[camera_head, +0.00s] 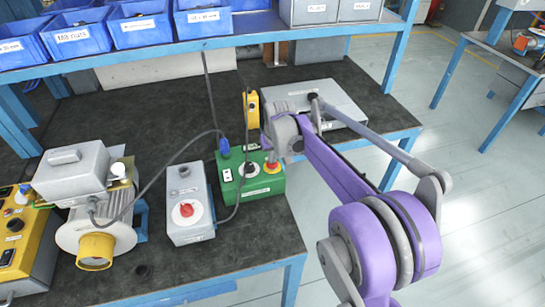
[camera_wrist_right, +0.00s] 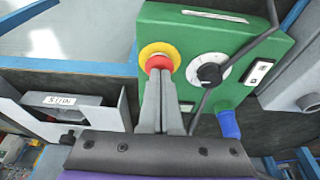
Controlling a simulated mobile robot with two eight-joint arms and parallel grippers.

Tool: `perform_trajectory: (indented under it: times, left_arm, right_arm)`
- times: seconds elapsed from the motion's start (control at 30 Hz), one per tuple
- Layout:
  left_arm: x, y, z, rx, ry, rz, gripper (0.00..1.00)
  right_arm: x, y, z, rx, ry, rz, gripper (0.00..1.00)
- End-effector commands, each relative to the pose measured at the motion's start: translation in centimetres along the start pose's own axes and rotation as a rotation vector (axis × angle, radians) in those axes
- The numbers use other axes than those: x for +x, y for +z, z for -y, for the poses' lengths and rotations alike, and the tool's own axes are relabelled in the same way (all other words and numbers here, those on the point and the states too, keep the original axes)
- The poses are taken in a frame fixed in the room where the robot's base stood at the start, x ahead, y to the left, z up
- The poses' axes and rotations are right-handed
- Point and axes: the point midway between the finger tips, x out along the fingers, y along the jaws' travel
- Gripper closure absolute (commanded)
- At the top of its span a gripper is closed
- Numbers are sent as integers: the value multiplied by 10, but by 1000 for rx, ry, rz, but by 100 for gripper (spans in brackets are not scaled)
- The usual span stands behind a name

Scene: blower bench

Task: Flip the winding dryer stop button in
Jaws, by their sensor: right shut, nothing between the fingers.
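The green dryer box (camera_head: 255,187) stands on the dark bench top, left of my right arm's end. Its red stop button (camera_head: 271,164) sits on a yellow ring at the box's right side. In the right wrist view the red button (camera_wrist_right: 159,62) and its yellow ring (camera_wrist_right: 153,50) show on the green box (camera_wrist_right: 205,40). My right gripper (camera_wrist_right: 166,78) is shut and empty, its fingertips at the button and covering part of it. I cannot tell whether they touch it. In the head view the right gripper (camera_head: 268,149) is partly hidden by its wrist. My left gripper is out of view.
A dark cable (camera_head: 165,162) runs between the devices. A yellow box (camera_head: 251,108) and a grey case (camera_head: 335,110) lie behind. Blue bins (camera_head: 140,28) fill the shelf above.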

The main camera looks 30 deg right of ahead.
Motion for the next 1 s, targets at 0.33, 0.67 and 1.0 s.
perform_trajectory:
  times: [0.33,0.67,1.0]
  left_arm:
    - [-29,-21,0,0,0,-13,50]
    - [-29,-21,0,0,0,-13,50]
    - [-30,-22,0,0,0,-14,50]
  right_arm:
    - [-55,-15,5,-2,-1,-2,100]
    - [-120,-13,4,-1,0,0,100]
    - [-138,-13,4,-1,0,0,100]
